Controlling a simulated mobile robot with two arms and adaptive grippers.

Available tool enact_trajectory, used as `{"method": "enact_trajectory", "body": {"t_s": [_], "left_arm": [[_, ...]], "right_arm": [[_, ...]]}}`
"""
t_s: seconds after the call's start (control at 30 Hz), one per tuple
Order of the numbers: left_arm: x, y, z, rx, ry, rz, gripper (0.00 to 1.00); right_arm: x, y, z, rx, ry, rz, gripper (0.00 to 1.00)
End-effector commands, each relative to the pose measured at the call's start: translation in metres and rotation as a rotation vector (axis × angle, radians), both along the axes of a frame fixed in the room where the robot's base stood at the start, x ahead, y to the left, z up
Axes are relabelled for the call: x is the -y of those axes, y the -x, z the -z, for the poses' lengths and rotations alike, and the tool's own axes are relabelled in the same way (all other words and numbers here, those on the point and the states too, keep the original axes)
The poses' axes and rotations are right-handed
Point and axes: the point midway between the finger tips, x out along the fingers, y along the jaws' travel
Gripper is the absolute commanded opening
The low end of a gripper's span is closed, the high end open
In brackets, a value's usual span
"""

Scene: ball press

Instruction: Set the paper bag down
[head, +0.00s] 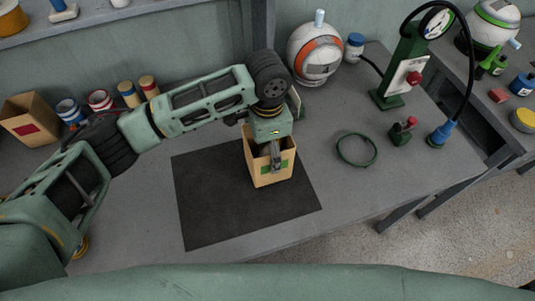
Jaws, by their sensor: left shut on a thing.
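My left gripper (276,165) reaches down from above and is shut on the bag's near wall. The gripper and wrist hide part of the bag's opening. I cannot tell whether the bag's base touches the mat. My right gripper is not in view.
Another paper bag with a red patch (32,122) and several small cans stand at the back left. A white and orange ball (315,55), a green gauge stand (402,72) and a green ring (356,150) are to the right. The mat's left and front parts are clear.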

Motion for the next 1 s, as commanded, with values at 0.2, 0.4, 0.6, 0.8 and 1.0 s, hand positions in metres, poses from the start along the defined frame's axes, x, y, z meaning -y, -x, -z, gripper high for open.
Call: {"method": "enact_trajectory", "body": {"t_s": [0.2, 0.4, 0.6, 0.8, 1.0], "left_arm": [[-0.001, 0.001, 0.03, -0.003, -0.001, 0.0, 0.56], [0.0, 0.001, 0.039, 0.0, 0.0, 0.001, 0.56], [0.0, 0.001, 0.039, 0.0, 0.0, 0.001, 0.9], [0.0, 0.001, 0.039, 0.0, 0.0, 0.001, 1.0], [0.0, 0.001, 0.038, 0.0, -0.001, 0.001, 1.0]], "right_arm": [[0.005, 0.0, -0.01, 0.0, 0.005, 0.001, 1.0], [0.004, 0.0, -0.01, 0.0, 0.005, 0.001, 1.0], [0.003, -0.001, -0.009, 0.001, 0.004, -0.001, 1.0], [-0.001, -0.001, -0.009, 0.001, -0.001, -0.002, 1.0], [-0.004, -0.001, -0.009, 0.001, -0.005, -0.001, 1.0]]}}
